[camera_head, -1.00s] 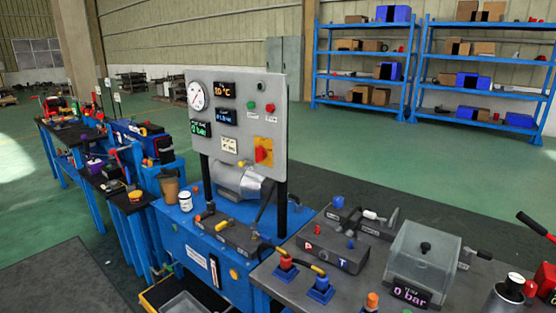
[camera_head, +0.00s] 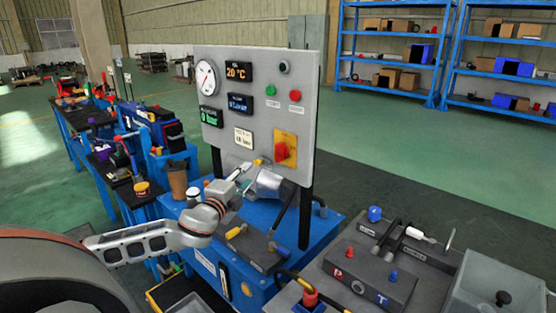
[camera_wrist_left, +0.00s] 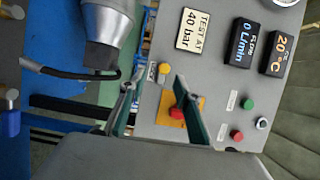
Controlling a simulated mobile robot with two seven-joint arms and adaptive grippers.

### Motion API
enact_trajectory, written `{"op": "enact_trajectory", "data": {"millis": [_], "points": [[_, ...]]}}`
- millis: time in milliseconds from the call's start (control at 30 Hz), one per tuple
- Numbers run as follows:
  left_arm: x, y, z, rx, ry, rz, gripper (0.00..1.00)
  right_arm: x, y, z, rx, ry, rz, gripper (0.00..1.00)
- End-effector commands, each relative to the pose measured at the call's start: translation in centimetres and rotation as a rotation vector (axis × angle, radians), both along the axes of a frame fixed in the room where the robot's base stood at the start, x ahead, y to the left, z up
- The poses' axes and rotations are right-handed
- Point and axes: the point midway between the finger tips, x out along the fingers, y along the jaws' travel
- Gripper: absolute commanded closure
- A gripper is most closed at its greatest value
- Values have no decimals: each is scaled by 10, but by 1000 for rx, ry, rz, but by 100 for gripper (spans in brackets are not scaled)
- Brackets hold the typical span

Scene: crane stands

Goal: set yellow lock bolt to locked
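A small yellow piece (camera_head: 257,162), which seems to be the yellow lock bolt, sits at the lower edge of the grey gauge panel (camera_head: 225,60). In the left wrist view the yellow piece (camera_wrist_left: 164,69) shows beside a small label, near the red knob (camera_wrist_left: 177,113) on its yellow plate. I cannot tell its position setting. My left gripper (camera_head: 243,170) is just in front of the panel's lower edge, near the yellow piece. In the left wrist view its two fingers (camera_wrist_left: 157,82) are apart, with nothing held between them. My right gripper is not in view.
A silver motor (camera_head: 272,185) stands below the panel, close to my gripper. A dark block with a yellow handle (camera_head: 233,232) sits on the blue bench. A brown cup (camera_head: 177,182) stands behind my arm. Green and red buttons (camera_head: 295,96) are on the panel.

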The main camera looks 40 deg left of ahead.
Motion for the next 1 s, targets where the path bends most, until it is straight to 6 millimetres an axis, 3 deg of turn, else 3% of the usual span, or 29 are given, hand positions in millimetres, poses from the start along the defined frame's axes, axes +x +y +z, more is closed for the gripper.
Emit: {"op": "enact_trajectory", "data": {"millis": [267,700,1000], "points": [[10,5,8,14,-11,4,67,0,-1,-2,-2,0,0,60],[55,19,7,13,-11,4,67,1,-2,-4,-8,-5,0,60],[74,25,7,13,-11,3,67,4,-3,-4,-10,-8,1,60]]}}
